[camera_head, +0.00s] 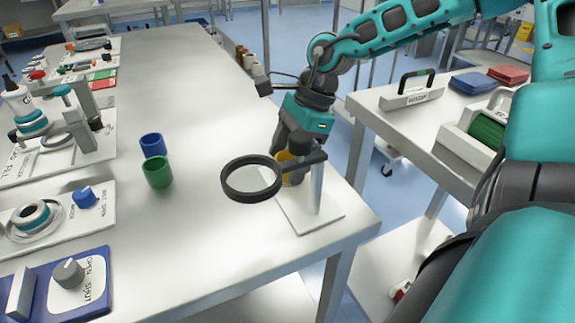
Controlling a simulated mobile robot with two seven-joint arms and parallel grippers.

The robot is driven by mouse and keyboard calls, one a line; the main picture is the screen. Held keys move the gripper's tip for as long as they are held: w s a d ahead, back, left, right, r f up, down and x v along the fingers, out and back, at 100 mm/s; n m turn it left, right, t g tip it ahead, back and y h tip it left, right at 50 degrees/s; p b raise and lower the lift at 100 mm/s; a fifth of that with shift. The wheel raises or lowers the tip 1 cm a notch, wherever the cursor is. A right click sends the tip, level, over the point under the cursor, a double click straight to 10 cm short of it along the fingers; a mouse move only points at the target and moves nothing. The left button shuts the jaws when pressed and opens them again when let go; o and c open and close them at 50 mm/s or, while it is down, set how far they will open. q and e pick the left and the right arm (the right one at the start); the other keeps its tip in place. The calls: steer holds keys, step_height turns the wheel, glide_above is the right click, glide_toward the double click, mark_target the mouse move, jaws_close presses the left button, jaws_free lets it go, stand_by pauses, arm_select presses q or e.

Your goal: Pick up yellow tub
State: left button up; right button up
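The yellow tub (283,156) stands near the right edge of the long table, mostly hidden behind a black ring holder and my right gripper. My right gripper (288,151) points down at the tub, with its fingers at the tub's upper part. The view does not show whether the fingers are closed on it. My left gripper is not in view.
The black ring (226,183) on a white stand plate (312,220) is close in front of the tub. A green tub (158,173) and a blue tub (152,145) stand to the left. The table's middle is clear.

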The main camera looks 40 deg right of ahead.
steer(key=shift+a+f, duration=0.15)
steer(key=shift+f, duration=0.2)
